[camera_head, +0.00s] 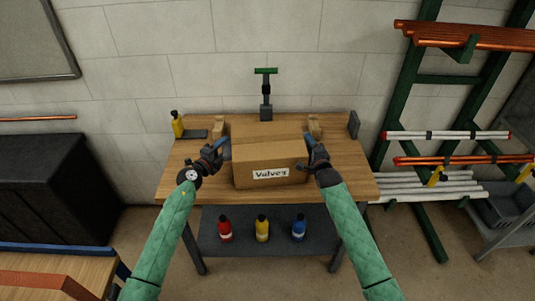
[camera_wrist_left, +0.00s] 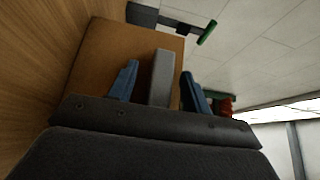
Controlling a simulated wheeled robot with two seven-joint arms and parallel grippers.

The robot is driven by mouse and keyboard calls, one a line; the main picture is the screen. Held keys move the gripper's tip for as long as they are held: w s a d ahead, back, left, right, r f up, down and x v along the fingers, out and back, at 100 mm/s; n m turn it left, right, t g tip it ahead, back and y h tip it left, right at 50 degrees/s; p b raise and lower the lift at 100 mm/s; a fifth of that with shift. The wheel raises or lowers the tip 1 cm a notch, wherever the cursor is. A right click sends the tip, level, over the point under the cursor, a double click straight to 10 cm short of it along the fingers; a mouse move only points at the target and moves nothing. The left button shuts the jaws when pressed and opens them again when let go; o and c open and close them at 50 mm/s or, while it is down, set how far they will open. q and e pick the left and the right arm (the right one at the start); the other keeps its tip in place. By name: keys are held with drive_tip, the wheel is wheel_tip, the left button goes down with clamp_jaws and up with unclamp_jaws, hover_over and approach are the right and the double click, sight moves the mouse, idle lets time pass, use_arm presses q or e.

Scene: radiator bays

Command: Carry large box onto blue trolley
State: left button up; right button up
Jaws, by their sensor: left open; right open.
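The large cardboard box (camera_head: 268,160), labelled "Valves", stands upright on a wooden workbench (camera_head: 346,184). My left gripper (camera_head: 222,148) is open at the box's left side. In the left wrist view its two blue fingers (camera_wrist_left: 158,84) are spread on either side of a grey bar (camera_wrist_left: 161,76) in front of the box's brown face (camera_wrist_left: 98,60). I cannot tell whether they touch it. My right gripper (camera_head: 312,154) is open at the box's right side; its fingertips are partly hidden. A blue-edged wooden top (camera_head: 70,247) at lower left may be the blue trolley, only partly in view.
A clamp-like stand (camera_head: 266,95) and a yellow bottle (camera_head: 177,125) are at the bench's back. Red, yellow and blue bottles (camera_head: 262,228) stand on its lower shelf. A dark cabinet (camera_head: 55,185) is left; a pipe rack (camera_head: 440,150) is right. An orange-edged piece (camera_head: 50,280) is lower left.

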use_arm(q)
drive_tip(key=shift+d, duration=0.1)
use_arm(e)
drive_tip(key=shift+w, duration=0.1)
use_arm(q)
clamp_jaws()
use_arm(e)
clamp_jaws()
use_arm(q)
drive_tip(key=shift+f, duration=0.1)
idle(1.0)
